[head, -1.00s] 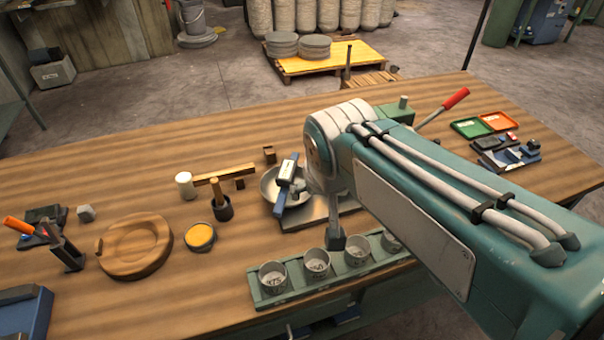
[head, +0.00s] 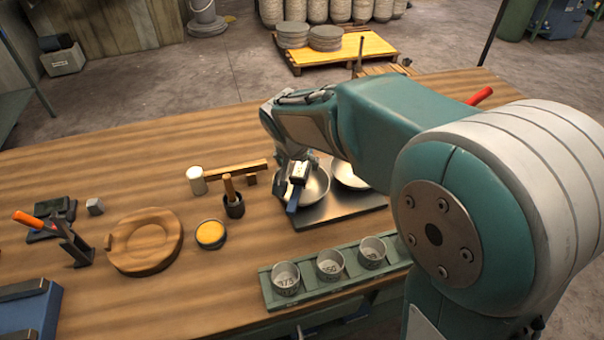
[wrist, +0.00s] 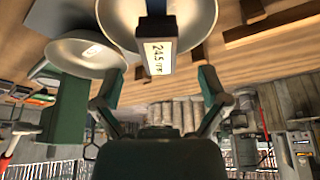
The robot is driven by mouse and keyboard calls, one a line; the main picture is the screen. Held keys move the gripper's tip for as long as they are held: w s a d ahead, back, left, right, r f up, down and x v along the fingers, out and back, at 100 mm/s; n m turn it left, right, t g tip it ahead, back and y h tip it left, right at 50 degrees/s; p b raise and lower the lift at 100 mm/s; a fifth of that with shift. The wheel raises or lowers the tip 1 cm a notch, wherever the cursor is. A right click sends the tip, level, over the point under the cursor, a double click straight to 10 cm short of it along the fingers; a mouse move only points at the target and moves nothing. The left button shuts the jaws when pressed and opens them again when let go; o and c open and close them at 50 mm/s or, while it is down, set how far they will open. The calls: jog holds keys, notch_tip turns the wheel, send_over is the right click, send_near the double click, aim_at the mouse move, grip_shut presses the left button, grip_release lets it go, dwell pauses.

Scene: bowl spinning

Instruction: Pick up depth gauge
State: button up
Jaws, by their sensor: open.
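The depth gauge (head: 297,179), with a pale display head and a blue end, lies across the near part of a shallow metal bowl (head: 318,186) in the head view. In the wrist view its display (wrist: 159,57) reads about 24.5, and its dark part reaches up over the bowl (wrist: 200,18). My gripper (wrist: 161,84) is open. Its two fingers stand either side of the display's lower end, with a gap on both sides and nothing held.
A second metal bowl (head: 350,172) sits beside the first on a grey plate (head: 343,207). A green rack (head: 325,283) with metal cups stands in front. A mortar with pestle (head: 233,204), a yellow-topped tin (head: 211,235) and a wooden dish (head: 145,240) stand left.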

aim_at(300, 167)
jog(key=x, duration=0.6)
jog(key=shift+w+d+r, duration=0.1)
jog(key=shift+w, duration=0.3)
grip_shut()
